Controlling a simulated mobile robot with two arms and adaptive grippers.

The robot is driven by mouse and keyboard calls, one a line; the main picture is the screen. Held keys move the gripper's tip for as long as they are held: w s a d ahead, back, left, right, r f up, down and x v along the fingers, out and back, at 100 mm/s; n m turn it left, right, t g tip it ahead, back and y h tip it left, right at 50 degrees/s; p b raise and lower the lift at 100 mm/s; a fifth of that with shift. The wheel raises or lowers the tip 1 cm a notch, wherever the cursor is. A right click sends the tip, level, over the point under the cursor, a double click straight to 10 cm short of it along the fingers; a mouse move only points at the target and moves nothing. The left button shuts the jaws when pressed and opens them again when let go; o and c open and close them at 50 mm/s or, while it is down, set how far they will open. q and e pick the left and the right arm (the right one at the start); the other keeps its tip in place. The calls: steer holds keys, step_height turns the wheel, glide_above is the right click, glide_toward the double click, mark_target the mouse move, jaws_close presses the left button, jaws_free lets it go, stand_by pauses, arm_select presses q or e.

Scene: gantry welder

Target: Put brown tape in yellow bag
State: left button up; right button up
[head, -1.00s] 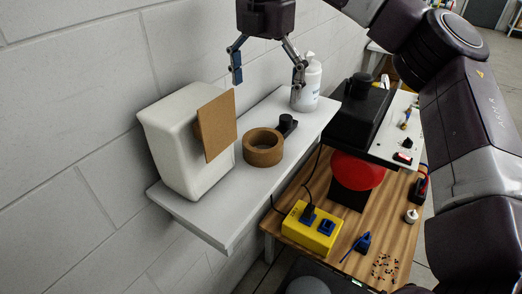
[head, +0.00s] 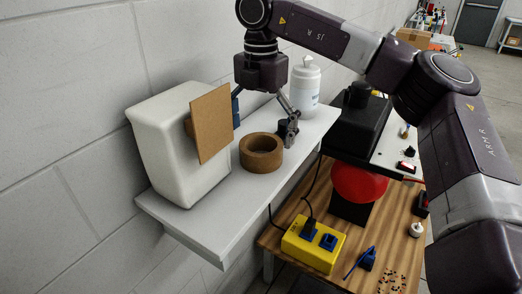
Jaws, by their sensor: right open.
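The brown tape (head: 261,163), a thick roll, lies flat on the white wall shelf (head: 215,245). My right gripper (head: 263,122) points down just above and behind the tape, its fingers spread wide and empty. Its left finger is partly hidden by a brown cardboard square; its right finger is beside the tape's upper right side. I cannot make out a yellow bag. My left gripper is not in view.
A white bin (head: 170,150) with the cardboard square (head: 212,125) stands left of the tape. A white bottle (head: 305,88) stands behind the gripper. Below right, a wooden bench (head: 335,265) carries a yellow box (head: 313,245) and a red round part (head: 358,180).

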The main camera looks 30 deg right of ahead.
mark_target(261, 144)
steer(key=shift+f, duration=1.65)
steer(key=shift+c, duration=0.4)
steer(key=c, duration=1.2)
steer(key=shift+c, duration=1.1)
steer(key=shift+r, duration=0.15)
